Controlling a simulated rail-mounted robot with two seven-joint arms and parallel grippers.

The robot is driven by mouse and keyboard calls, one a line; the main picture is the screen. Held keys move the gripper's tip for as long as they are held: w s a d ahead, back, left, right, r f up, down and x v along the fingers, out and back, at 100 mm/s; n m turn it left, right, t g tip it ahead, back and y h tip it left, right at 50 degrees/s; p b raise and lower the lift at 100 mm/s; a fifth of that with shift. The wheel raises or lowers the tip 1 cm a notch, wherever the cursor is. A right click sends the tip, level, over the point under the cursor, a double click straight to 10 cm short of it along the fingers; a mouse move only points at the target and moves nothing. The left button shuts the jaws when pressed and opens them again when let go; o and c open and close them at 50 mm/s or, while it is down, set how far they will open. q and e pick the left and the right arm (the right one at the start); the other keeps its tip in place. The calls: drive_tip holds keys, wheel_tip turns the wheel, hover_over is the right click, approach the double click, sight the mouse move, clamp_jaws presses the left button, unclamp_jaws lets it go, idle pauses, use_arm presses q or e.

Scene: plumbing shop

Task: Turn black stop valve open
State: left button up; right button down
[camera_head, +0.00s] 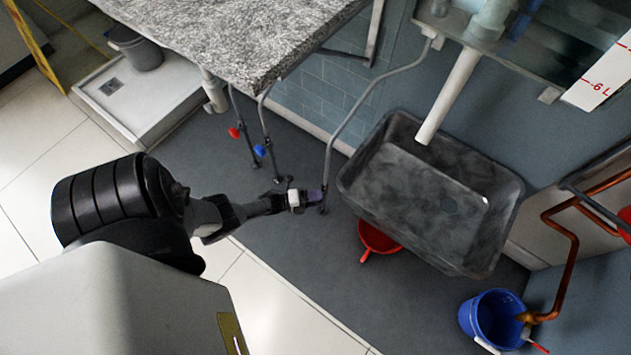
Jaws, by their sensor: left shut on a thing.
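My left gripper (312,197) reaches in from the left, low over the grey floor, at the foot of a thin grey pipe (328,160). It is shut on the black stop valve (323,209) at the bottom of that pipe. The fingers cover most of the valve, so I cannot tell how far its handle is turned. Two more pipes to the left carry a red-handled valve (234,132) and a blue-handled valve (260,151). My right gripper is not in view.
A stone countertop (245,35) overhangs behind. A blue bucket (478,318) and copper pipe (573,260) are at right.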

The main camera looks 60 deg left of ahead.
use_arm(q)
drive_tip(key=o, duration=0.9)
drive_tip(key=p+v, duration=0.1)
drive_tip(key=v, duration=1.3)
drive_tip(key=shift+w, duration=0.1)
drive_tip(key=shift+r, duration=0.1)
